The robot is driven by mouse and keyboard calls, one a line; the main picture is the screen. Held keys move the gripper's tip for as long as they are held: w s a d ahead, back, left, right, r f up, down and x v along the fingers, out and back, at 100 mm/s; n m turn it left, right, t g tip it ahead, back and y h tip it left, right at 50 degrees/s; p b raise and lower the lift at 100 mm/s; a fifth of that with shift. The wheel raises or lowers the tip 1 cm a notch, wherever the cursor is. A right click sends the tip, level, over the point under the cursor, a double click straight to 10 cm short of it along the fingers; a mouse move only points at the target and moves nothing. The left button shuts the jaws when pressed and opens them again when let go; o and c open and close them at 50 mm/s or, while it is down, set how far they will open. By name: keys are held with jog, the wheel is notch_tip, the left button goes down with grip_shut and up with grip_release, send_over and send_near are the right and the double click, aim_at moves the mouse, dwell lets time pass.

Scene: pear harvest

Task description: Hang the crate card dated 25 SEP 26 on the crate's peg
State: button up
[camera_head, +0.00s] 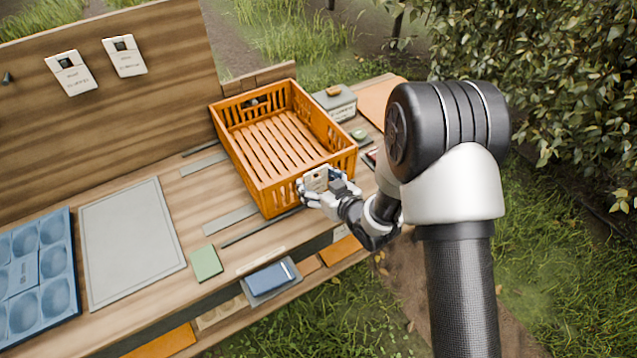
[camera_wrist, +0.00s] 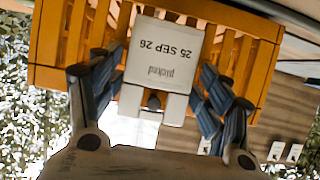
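The white crate card, printed 25 SEP 26 and "picked", shows upside down in the wrist view (camera_wrist: 163,50) and small in the head view (camera_head: 316,179). My gripper (camera_head: 328,188) has a finger against each side of the card, shut on it, in the wrist view (camera_wrist: 160,85). The card is at the near corner of the orange crate (camera_head: 246,165), in front of its slatted wall (camera_wrist: 75,40). A dark round spot shows in the card's narrow end. I cannot tell whether it is a hole or the peg; the peg is not clearly seen.
Two more white cards (camera_head: 71,73) (camera_head: 125,56) hang on the wooden back board. A grey mat (camera_head: 132,240), a green block (camera_head: 206,263) and a blue tray (camera_head: 38,275) lie left on the bench.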

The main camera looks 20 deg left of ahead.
jog(key=shift+o, duration=0.8)
jog(key=shift+s+d, duration=0.1)
jog(key=shift+d, duration=0.05)
jog(key=v, duration=1.1)
jog(key=shift+s+d+r, duration=0.2)
jog(key=shift+s+d, duration=0.05)
